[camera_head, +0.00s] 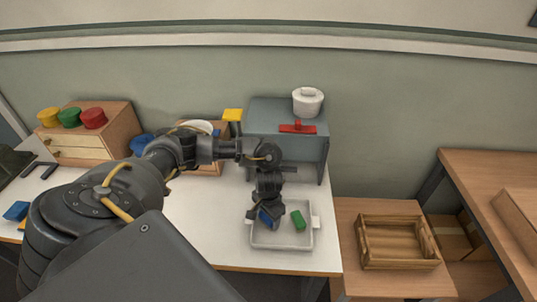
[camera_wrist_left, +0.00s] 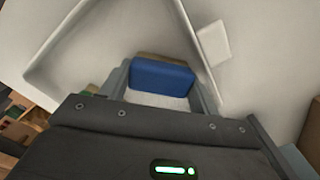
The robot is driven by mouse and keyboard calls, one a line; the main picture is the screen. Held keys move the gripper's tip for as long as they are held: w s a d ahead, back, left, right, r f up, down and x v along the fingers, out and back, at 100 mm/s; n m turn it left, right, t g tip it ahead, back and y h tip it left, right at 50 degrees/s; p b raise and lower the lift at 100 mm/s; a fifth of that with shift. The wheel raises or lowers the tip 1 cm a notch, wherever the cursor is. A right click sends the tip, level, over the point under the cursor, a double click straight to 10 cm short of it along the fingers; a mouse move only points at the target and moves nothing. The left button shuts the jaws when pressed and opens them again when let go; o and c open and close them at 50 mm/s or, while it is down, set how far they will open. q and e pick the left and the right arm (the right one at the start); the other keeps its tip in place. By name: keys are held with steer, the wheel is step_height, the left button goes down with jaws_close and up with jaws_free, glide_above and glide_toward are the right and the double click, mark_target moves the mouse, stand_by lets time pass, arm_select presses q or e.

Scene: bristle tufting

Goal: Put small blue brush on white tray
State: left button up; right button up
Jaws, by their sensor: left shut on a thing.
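The small blue brush (camera_head: 268,217) is between the fingers of my left gripper (camera_head: 265,215), which is shut on it. In the left wrist view the brush's blue block (camera_wrist_left: 162,76) with a brown edge shows between the two fingers. The white tray (camera_head: 272,244) lies under the gripper at the right front of the white table. The brush is over the tray's left part; I cannot tell whether it touches the tray floor. The tray also fills the upper left of the wrist view (camera_wrist_left: 100,55). My right gripper is not in view.
A green brush (camera_head: 298,220) lies in the tray, right of the blue one. A grey stand (camera_head: 285,148) behind carries a white pot (camera_head: 307,101) and a red item (camera_head: 297,128). A wooden crate (camera_head: 397,263) stands to the right. Another blue item (camera_head: 16,211) lies far left.

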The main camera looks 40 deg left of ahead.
arm_select(q)
steer(key=o, duration=1.1)
steer(key=shift+f, duration=0.15)
steer(key=shift+c, duration=0.2)
step_height(320, 180, up, 12)
steer(key=p, duration=0.3)
steer(key=shift+r, duration=0.2)
steer(key=shift+d, duration=0.1)
